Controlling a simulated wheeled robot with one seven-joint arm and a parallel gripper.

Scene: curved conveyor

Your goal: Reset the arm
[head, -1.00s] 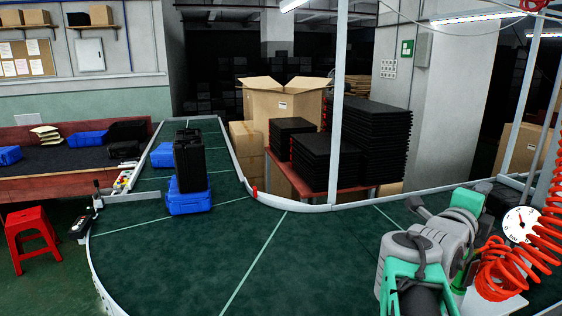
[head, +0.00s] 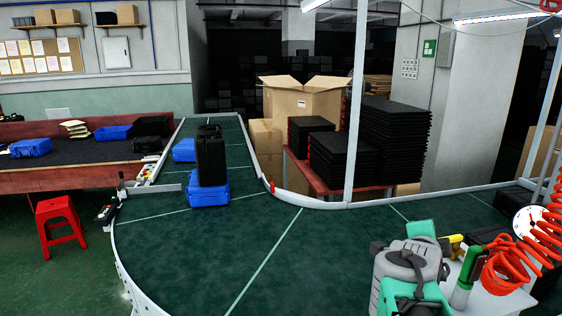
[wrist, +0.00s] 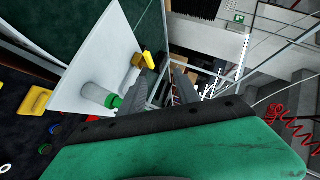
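My arm, grey and teal, shows at the lower right of the head view, over the dark green conveyor (head: 255,235). My gripper (wrist: 157,88) is in the wrist view, with two dark grey fingers apart and nothing visible between them. Its fingertips cannot be made out in the head view. Beyond the fingers in the wrist view are a white board (wrist: 95,62), a grey bottle with a green cap (wrist: 98,96) and a yellow-handled tool (wrist: 148,61).
A black case (head: 211,158) stands on a blue case (head: 207,193) on the conveyor. A red coiled hose (head: 508,262) and a round gauge (head: 530,221) are at the right. A red stool (head: 60,216) is at left. The conveyor's middle is clear.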

